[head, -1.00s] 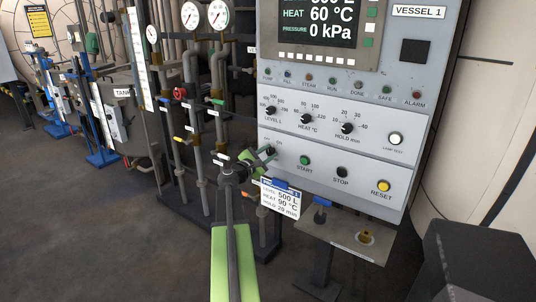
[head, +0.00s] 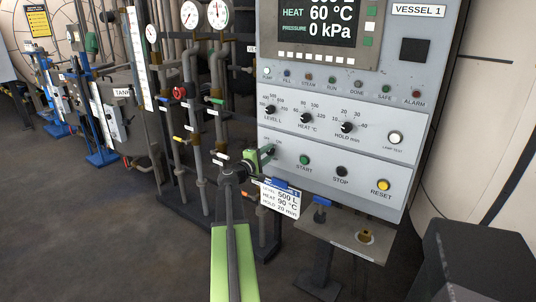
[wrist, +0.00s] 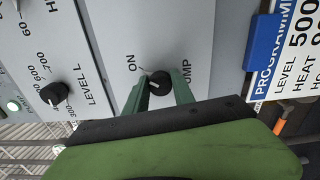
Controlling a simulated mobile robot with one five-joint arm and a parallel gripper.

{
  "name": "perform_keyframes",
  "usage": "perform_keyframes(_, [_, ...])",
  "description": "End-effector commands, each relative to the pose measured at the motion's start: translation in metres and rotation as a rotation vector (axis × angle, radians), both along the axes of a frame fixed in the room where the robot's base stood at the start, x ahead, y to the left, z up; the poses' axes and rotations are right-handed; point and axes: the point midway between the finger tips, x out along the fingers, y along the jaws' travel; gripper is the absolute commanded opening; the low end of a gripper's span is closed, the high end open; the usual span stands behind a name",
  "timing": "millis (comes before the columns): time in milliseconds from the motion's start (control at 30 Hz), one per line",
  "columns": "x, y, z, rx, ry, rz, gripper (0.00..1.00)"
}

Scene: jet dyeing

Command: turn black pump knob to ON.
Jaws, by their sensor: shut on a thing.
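The black pump knob (wrist: 159,84) sits on the grey control panel (wrist: 115,35). In the wrist view the green fingers of my gripper (wrist: 161,77) stand on both sides of it, shut on it. The ON label (wrist: 131,64) is beside the knob, and the knob's pale mark appears to point toward it. The PUMP label is partly hidden by a finger. In the head view my gripper (head: 264,155) is at the panel's lower left and mostly hides the knob. The pump lamp (head: 267,73) looks brightly lit.
The level knob (head: 270,110) is just above my gripper. The START button (head: 304,160) is to the right. A programme card (head: 280,199) hangs close below. Pipes with valves (head: 190,130) stand to the left.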

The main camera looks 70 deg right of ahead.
Motion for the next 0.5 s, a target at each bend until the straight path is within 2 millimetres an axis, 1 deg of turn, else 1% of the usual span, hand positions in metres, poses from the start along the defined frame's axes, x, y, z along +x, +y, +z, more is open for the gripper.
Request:
perform_keyframes(200, [-0.0003,0.0003,-0.0006,-0.008,-0.035,-0.001,0.00])
perform_keyframes(500, [-0.0003,0.0004,-0.0006,-0.009,-0.039,-0.001,0.00])
